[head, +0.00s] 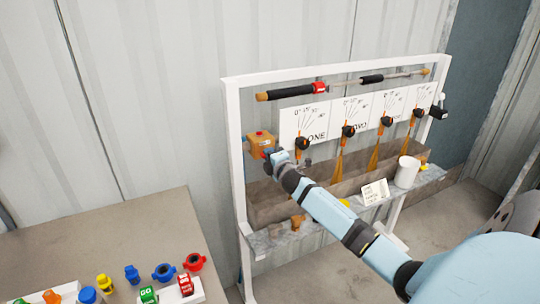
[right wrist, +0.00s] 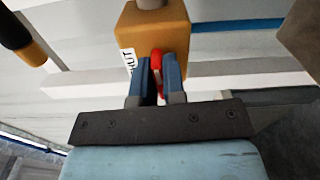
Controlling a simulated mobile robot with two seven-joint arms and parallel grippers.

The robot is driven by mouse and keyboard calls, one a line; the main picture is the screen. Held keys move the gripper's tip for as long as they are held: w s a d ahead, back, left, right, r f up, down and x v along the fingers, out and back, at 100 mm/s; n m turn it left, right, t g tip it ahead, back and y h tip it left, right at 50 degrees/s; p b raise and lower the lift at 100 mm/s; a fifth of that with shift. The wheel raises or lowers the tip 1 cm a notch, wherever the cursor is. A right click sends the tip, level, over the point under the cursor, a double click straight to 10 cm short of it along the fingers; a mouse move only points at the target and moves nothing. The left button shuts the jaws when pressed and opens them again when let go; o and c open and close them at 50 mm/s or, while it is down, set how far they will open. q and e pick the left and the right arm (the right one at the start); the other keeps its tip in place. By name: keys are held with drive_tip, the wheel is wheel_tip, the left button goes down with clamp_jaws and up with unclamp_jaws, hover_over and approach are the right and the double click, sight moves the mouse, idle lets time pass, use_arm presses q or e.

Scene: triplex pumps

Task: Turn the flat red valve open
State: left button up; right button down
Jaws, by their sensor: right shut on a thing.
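The orange valve block (head: 261,142) sits at the left post of the white frame. It also shows in the right wrist view (right wrist: 180,30), with a white label partly reading "UT" on its side. The red valve handle (right wrist: 157,61) sticks out from the block between the two blue fingers of my right gripper (right wrist: 160,72). My right gripper (head: 270,155) is shut on this handle, and its fingers hide part of it. In the head view the handle is mostly hidden by the gripper. My left gripper is not in view.
The white frame (head: 233,150) carries several orange levers in front of white dial panels (head: 349,118). A white cup (head: 407,172) and a card (head: 376,192) stand on its shelf. A table (head: 130,236) with coloured valves and fittings is at lower left.

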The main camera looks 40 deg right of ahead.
drive_tip(key=shift+m, duration=0.6)
drive_tip(key=c, duration=1.2)
unclamp_jaws()
drive_tip(key=v, duration=1.4)
drive_tip(key=shift+b, duration=0.4)
